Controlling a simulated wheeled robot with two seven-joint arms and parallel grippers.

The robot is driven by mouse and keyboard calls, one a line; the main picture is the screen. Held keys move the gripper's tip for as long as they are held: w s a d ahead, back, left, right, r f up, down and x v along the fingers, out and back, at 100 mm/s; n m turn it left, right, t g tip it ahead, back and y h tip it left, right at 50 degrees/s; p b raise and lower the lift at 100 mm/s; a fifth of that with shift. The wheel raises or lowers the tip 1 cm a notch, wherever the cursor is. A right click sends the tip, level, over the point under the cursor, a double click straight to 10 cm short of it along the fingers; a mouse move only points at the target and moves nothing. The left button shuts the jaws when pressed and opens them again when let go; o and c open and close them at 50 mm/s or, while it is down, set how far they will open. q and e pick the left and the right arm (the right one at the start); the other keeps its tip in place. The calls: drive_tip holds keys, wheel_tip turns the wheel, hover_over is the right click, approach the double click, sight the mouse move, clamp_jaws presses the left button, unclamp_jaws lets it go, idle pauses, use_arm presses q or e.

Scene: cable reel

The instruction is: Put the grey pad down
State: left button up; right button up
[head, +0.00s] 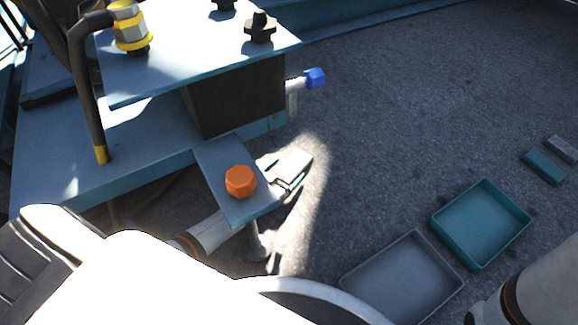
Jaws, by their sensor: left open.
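A small grey pad (562,149) lies at the far right edge of the head view, on the dark rough ground. A teal pad (545,167) lies right beside it, a little nearer. My left gripper (290,170) is open, just past the small blue plate with the orange hex knob, far to the left of both pads. The plate hides part of that arm behind the gripper, and I see no pad between its fingers. Only a link of my right arm shows at bottom right; its gripper is out of view.
A grey tray (356,279) and a teal tray (438,226) stand empty on the ground at lower right. The orange knob (240,181) sits on a blue plate (213,155) on a post. A blue machine with a blue-tipped stub (315,78) fills the upper left. Ground at upper right is clear.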

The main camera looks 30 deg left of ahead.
use_arm(q)
drive_tip(key=p+v, duration=0.5)
drive_tip(key=v, duration=0.4)
drive_tip(key=shift+s+r, duration=0.2)
drive_tip(key=shift+s, duration=0.05)
drive_tip(key=shift+s+a, duration=0.1)
drive_tip(key=shift+s, duration=0.15)
drive_tip(key=shift+s+f, duration=0.1)
